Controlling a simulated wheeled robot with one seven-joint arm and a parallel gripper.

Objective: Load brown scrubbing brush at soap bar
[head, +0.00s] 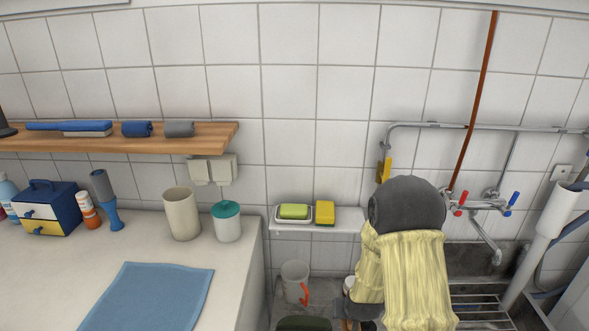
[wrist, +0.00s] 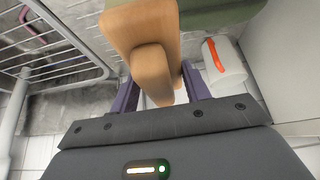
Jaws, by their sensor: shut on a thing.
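My gripper (wrist: 160,92) shows in the wrist view with its purple fingers on either side of a brown wooden piece, which I take to be the scrubbing brush (wrist: 140,28). The fingers are shut on it. In the head view my arm hangs over the sink area and hides most of the gripper and brush. The soap bar (head: 293,211) is yellow-green and lies in a white dish on the small white ledge (head: 343,229) at the wall, above and behind the gripper.
A yellow sponge (head: 325,213) sits right of the soap. Below the ledge stands a pale mug (head: 294,272) with an orange handle. A dark green object (head: 303,323) is at the bottom edge. Taps (head: 485,204) and a metal rack (head: 480,300) lie right.

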